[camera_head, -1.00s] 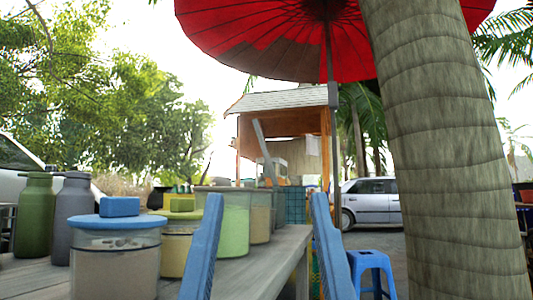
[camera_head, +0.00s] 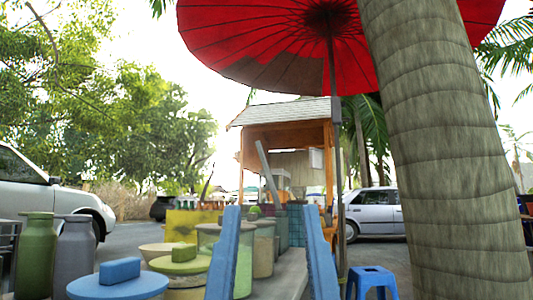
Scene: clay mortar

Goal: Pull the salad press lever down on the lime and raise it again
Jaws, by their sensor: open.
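My gripper (camera_head: 272,208) shows as two upright blue fingers, apart, with nothing held between them. Beyond it, a long grey bar (camera_head: 268,172), seemingly the press lever, stands up tilted, its top leaning left. Its lower end is at the far end of the table, behind jars and the gap between my fingers. A small green round thing (camera_head: 255,211) near the bar's foot could be the lime, but it is too small to tell. The body of the press is not clear. The gripper is well short of the bar and touches nothing visible.
Lidded jars, one with a blue lid (camera_head: 118,284) and one with a green lid (camera_head: 180,261), crowd the near table with a green bottle (camera_head: 36,250) and grey bottle (camera_head: 75,250). A tree trunk (camera_head: 448,150), blue stool (camera_head: 372,280) and umbrella pole (camera_head: 337,150) stand right.

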